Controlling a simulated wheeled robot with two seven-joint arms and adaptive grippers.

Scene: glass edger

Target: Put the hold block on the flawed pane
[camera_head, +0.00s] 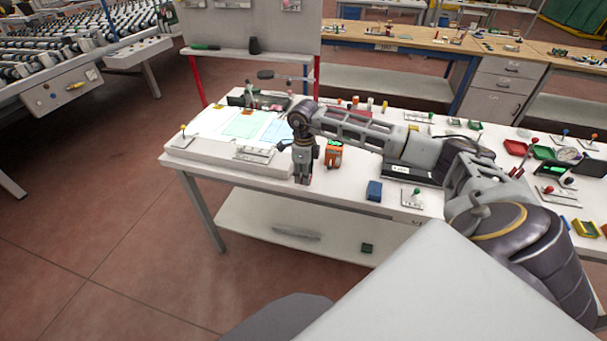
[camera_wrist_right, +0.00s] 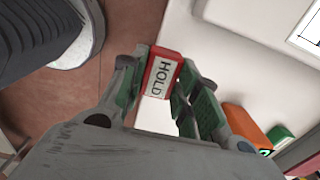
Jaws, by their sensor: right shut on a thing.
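My right gripper (camera_head: 302,175) points down at the front edge of the white bench, to the right of the panes. In the right wrist view my right gripper (camera_wrist_right: 155,85) is shut on the red hold block (camera_wrist_right: 162,76), whose white label reads HOLD. In the head view the block cannot be made out at the gripper. A greenish pane (camera_head: 243,124) and a bluish pane (camera_head: 277,130) lie flat on the bench's left part. A flaw is too small to see on either. My left gripper is not in view.
An orange device (camera_head: 333,155) stands just right of the gripper. A metal plate with a handle (camera_head: 254,154) lies in front of the panes. A blue box (camera_head: 374,191) stands near the front edge. A lamp-like arm (camera_head: 280,76) overhangs the bench behind the panes.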

